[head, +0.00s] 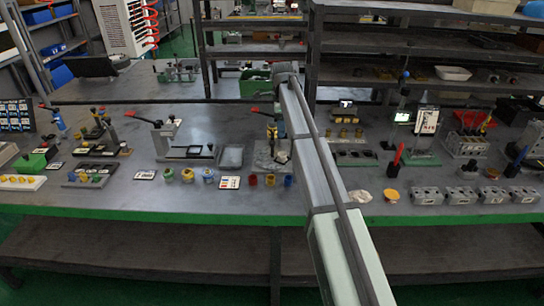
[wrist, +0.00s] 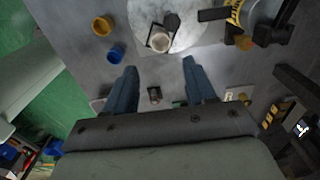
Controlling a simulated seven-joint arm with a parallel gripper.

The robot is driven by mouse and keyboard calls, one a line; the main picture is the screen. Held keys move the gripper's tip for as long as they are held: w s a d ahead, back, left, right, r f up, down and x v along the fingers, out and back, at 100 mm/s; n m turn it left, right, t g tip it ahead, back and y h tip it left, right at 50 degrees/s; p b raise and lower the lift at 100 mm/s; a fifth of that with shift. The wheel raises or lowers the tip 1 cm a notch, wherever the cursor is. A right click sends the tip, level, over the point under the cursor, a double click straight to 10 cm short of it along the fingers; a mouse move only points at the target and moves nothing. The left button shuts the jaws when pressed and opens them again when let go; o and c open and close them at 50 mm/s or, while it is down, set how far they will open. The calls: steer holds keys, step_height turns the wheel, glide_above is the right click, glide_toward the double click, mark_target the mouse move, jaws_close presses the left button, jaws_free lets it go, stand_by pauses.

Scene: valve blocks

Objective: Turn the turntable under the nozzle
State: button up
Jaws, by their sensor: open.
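The turntable is a round, pale, marbled disc (wrist: 187,36) at the top of the wrist view. A dark piece with a pale round end (wrist: 160,41) shows over the disc; I cannot tell whether it is the nozzle or something resting there. In the head view the marbled plate (head: 263,158) is partly covered by my arm. My gripper (wrist: 161,80) is open and empty, its two blue-grey fingers apart. The disc lies beyond the fingertips, with a gap between. In the head view the fingers cannot be made out.
A yellow cup (wrist: 102,26) and a blue cup (wrist: 116,53) stand left of the disc in the wrist view. A dark fixture with a yellow ring (wrist: 236,14) is to its right. In the head view, grey valve blocks (head: 460,195) line the front right. Bare tabletop (head: 210,120) shows behind.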

mark_target(272, 142)
steer(key=shift+a+r, duration=0.2)
steer(key=shift+a, duration=0.1)
steer(key=shift+c, duration=0.7)
steer(key=shift+n, duration=0.7)
steer(key=w+a+r, duration=0.1)
steer(key=r, duration=0.1)
steer(key=w+a+r, duration=0.1)
steer(key=r, duration=0.1)
steer(key=a+r, duration=0.1)
steer(key=r, duration=0.1)
steer(key=shift+w+r, duration=0.1)
steer(key=shift+w, duration=0.3)
steer(key=shift+c, duration=0.9)
steer(key=f+n, duration=0.1)
steer(key=f, duration=0.3)
steer(key=f+n, duration=0.1)
steer(key=f, duration=0.4)
steer(key=f+n, duration=0.1)
steer(key=f, duration=0.4)
steer(key=shift+s+d, duration=0.15)
steer(key=shift+s, duration=0.1)
steer(key=shift+c, duration=0.4)
jaws_close()
